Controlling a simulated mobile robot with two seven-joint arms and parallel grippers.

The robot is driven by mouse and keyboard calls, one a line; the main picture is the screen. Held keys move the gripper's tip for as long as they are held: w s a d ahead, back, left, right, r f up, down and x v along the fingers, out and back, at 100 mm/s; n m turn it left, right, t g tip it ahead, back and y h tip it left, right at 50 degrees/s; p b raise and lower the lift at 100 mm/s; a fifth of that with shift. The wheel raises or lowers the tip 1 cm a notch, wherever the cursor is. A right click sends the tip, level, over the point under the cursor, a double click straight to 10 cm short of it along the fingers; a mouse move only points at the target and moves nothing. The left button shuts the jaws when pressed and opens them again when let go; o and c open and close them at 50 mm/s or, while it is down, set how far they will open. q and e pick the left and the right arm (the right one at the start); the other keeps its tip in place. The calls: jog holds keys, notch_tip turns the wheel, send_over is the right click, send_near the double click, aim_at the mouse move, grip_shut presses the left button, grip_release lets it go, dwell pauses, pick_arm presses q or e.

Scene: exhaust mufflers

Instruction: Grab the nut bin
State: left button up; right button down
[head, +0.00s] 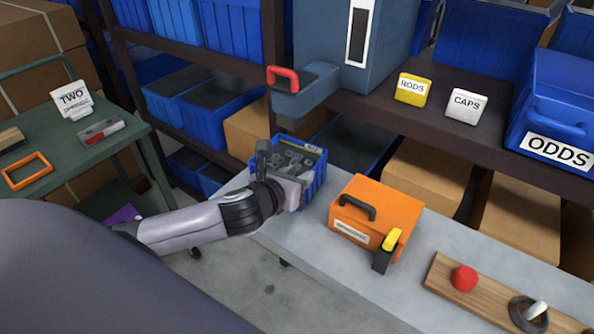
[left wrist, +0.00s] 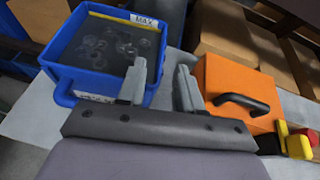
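The nut bin (head: 318,175) is a blue open-top bin on the grey bench, holding grey nuts. It also shows in the left wrist view (left wrist: 68,80), with a yellow strip and a MAX label at its far rim. My left gripper (head: 282,162) is at the near side of the bin and hides part of it. In the left wrist view its two fingers (left wrist: 162,80) are apart with nothing between them. The left finger overlaps the bin's right side and the right finger is outside it; contact cannot be told. My right gripper is in neither view.
An orange box (head: 375,215) with a black handle stands right of the bin. A blue-grey machine with a red handle (head: 283,76) overhangs behind the bin. A wooden board (head: 450,298) with a red knob lies farther right. Bare bench (head: 310,250) shows in front.

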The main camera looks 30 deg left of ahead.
aim_at(315, 166)
pick_arm(q)
jog(key=shift+m, duration=0.5)
jog(key=shift+d+x, duration=0.15)
jog(key=shift+x, duration=1.75)
jog(key=shift+d+x, duration=0.1)
jog(key=shift+x, duration=1.75)
jog(key=shift+r, duration=0.1)
grip_shut()
